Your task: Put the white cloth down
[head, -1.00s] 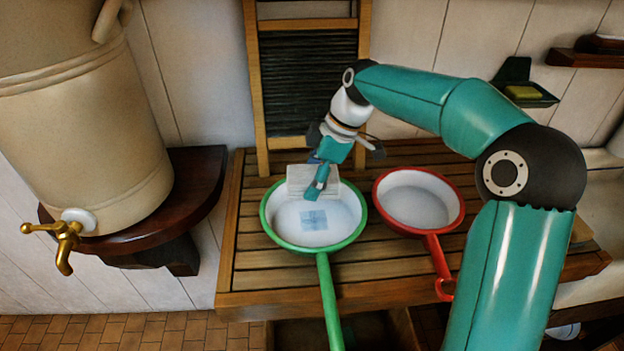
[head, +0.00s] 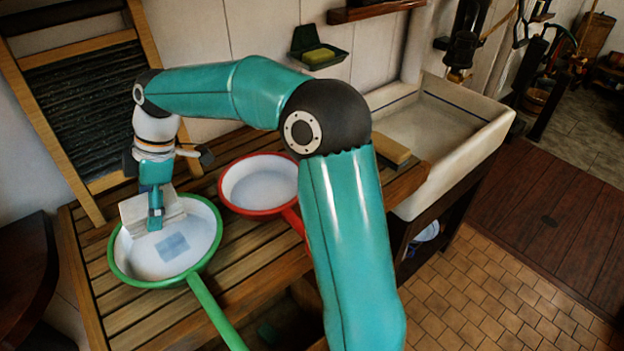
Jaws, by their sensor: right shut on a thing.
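My right gripper (head: 155,208) is shut on a white cloth (head: 133,212), a flat pale piece that it holds over the back left part of the green-rimmed white pan (head: 190,262). I cannot tell whether the cloth touches the pan. A blue-grey square patch (head: 172,246) shows on the pan's inside floor, just in front of the cloth. Part of the cloth is hidden behind the gripper finger. My left gripper is not in view.
A red-rimmed white pan (head: 262,186) stands to the right on the slatted wooden counter (head: 255,262). A washboard (head: 85,105) leans behind. A brown block (head: 390,148) lies beside the pale sink (head: 470,140). A soap dish (head: 320,50) hangs on the wall.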

